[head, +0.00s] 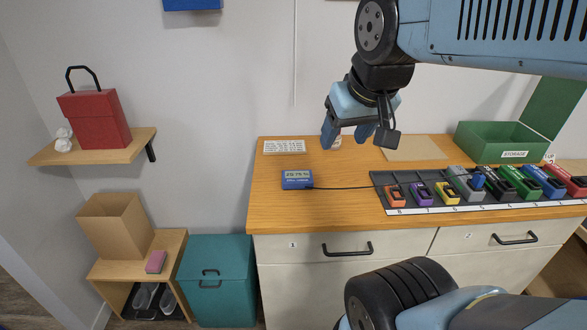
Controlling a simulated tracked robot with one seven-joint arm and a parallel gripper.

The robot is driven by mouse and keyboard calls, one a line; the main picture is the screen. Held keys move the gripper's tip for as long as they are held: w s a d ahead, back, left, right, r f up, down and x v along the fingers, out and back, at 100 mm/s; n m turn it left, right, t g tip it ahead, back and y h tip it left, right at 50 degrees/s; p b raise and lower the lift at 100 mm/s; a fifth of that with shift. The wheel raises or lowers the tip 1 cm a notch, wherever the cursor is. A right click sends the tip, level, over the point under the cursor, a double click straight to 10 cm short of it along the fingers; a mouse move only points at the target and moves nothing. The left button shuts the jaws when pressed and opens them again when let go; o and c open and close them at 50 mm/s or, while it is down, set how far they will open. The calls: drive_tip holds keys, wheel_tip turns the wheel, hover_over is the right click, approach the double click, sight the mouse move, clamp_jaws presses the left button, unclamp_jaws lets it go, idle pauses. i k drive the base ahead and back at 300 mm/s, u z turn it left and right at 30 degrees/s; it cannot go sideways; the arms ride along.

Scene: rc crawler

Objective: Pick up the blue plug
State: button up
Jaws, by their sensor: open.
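A small blue piece (478,181), which looks like the blue plug, sits at the grey block (464,184) in the dark rack on the wooden counter. A thin black cable runs left from it to a blue display box (297,180). It is too small to tell how deep it sits in the block. My gripper (347,136) hangs above the back of the counter, to the left of the plug and apart from it. Its two blue fingers are spread and nothing shows between them but a pale thing behind.
The rack (430,208) also holds orange, purple, yellow, black-green, blue and red blocks close on both sides of the grey one. A green storage box (497,146) with its lid up stands behind. A flat tan board (413,149) lies back centre.

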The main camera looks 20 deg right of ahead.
sight(477, 181)
drive_tip(key=z, duration=1.4)
drive_tip(key=k, duration=0.55)
drive_tip(key=z, duration=0.15)
drive_tip(key=i, duration=0.45)
drive_tip(key=u, duration=0.05)
